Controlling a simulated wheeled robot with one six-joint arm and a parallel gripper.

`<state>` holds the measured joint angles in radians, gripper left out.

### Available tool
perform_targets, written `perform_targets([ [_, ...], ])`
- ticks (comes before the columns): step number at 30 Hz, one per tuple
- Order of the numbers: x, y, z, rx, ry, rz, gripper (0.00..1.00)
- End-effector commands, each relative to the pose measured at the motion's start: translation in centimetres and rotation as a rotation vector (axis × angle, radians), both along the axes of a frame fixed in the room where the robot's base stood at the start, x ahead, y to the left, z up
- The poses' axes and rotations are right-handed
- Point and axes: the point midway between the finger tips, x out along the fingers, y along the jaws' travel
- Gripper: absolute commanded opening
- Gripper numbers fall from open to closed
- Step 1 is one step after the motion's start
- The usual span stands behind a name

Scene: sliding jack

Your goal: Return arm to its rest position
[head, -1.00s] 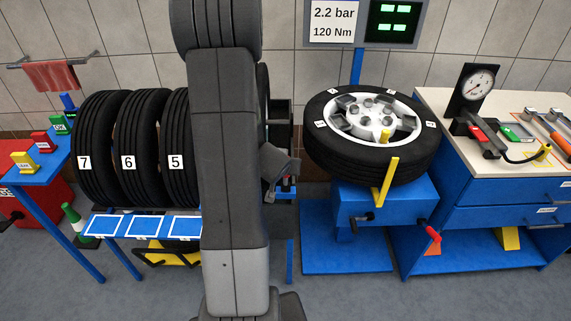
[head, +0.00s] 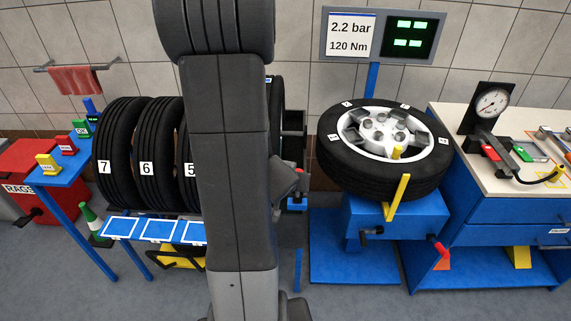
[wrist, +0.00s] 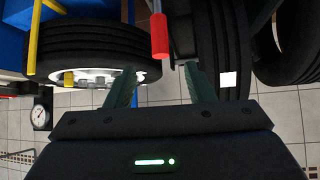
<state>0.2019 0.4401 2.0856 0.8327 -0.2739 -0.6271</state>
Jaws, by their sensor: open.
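My arm (head: 225,160) stands upright in the middle of the head view and covers part of the tyre rack. A wheel with a white rim (wrist: 95,76) and a numbered tyre (wrist: 228,50) also show past the fingers.
The wheel (head: 372,175) lies flat on a blue stand (head: 395,222). Tyres numbered 7, 6 and 5 (head: 117,145) stand at left. A blue side table (head: 60,180) and a workbench (head: 480,205) with a gauge flank them. Grey floor (head: 130,300) in front is open.

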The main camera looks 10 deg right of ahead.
Motion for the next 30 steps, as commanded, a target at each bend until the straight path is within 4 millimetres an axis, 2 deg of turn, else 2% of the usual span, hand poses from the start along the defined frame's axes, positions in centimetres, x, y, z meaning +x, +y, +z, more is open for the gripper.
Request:
perform_targets([
  [5,0.9,-0.5,-1.3,0.0,0.001,0.001,0.49],
  [21,7.1,-3.7,-7.7,0.0,0.001,-0.001,0.49],
  [30,8.8,-4.6,-9.2,-0.001,0.0,-0.001,0.49],
])
